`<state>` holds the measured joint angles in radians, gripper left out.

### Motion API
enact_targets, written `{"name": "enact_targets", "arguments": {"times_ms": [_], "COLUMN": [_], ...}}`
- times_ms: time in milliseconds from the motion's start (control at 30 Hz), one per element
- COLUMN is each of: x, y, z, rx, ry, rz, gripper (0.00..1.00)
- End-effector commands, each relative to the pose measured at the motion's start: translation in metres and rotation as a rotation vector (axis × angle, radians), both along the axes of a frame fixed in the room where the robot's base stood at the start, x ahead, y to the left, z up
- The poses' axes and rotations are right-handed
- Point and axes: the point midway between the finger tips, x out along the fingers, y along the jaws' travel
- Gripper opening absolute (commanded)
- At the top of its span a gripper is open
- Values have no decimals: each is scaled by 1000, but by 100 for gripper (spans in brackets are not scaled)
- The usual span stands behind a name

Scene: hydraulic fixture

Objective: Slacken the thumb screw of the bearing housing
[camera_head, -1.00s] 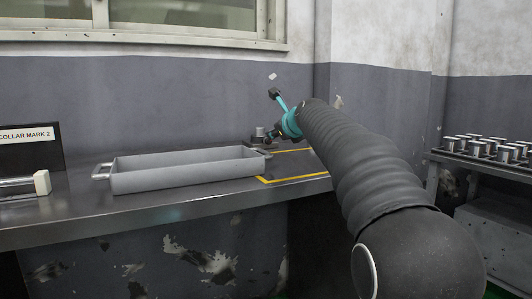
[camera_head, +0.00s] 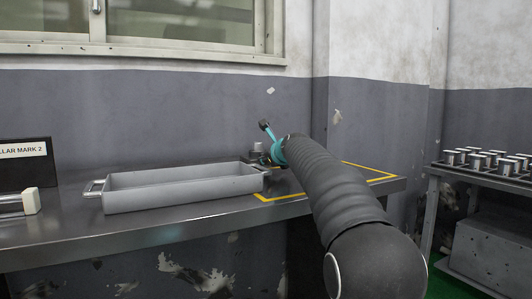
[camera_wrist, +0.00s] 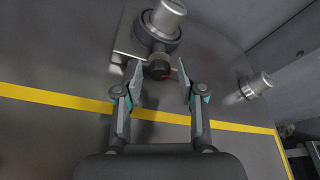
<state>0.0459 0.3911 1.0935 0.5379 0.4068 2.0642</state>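The bearing housing (camera_wrist: 148,36) shows at the top of the wrist view as a grey body with a dark ring and a bright metal cylinder standing out of it. My gripper (camera_wrist: 160,78) is open, with one finger on each side of the knob. Gaps show between the knob and both fingertips. In the head view the housing (camera_head: 257,148) stands at the back of the bench, and my arm hides most of the fingers and the knob.
A grey metal tray (camera_head: 180,193) stands on the bench left of the housing. Yellow tape (camera_head: 370,168) marks an area of the bench. Another metal cylinder (camera_wrist: 256,86) stands to the right in the wrist view. A rack of metal parts (camera_head: 485,172) is at the far right.

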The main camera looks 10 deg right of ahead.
Motion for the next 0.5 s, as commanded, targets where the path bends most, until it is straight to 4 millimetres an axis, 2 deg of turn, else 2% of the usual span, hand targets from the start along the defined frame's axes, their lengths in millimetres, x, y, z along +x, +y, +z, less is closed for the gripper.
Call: {"name": "enact_targets", "arguments": {"times_ms": [500], "x": [4], "y": [2], "z": [-2], "rx": [0], "ry": [0], "rz": [1], "gripper": [40]}}
